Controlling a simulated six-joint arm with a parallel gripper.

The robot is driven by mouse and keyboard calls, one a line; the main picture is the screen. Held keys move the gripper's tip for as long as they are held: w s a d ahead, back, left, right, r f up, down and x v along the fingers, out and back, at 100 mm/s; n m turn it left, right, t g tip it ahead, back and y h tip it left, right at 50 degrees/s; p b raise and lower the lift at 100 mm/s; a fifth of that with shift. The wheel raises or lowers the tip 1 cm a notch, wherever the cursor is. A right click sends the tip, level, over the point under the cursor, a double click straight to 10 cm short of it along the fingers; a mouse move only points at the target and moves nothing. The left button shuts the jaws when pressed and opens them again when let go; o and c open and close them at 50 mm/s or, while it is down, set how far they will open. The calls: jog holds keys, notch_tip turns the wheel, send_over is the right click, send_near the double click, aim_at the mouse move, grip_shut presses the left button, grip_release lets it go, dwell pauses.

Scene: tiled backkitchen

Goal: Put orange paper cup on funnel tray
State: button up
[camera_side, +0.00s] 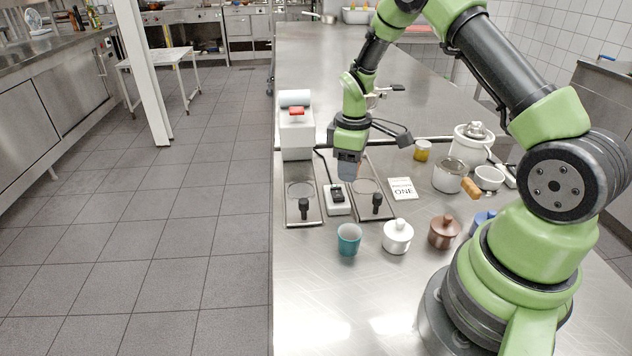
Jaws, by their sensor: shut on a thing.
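My gripper (348,172) points down above the metal trays at the middle of the counter. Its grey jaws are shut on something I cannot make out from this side. I see no orange paper cup; whether it is hidden by the jaws I cannot tell. Two shallow steel trays with round rings lie on the counter, a left tray (290,217) and a right tray (390,214). Each bears a black-handled tool. I cannot tell which of them is the funnel tray. My gripper is above the gap between them, near the right tray's back-left part.
A white box with a black switch (338,197) stands between the trays. A white machine (297,140) stands behind the left tray. A teal cup (349,240), white pot (398,237) and brown pot (444,232) stand in front. A white card (402,188) lies right.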

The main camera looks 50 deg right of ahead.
jog(key=m, duration=0.1)
send_over(365, 187)
jog(key=shift+w+d+f, duration=0.1)
jog(key=shift+d+f, duration=0.1)
jog(key=shift+f, duration=2.1)
jog(key=shift+f, duration=0.25)
jog(key=o, duration=0.9)
jog(key=shift+o, duration=0.5)
jog(key=shift+a, duration=0.1)
jog(key=shift+f, duration=0.1)
jog(key=shift+a, duration=0.1)
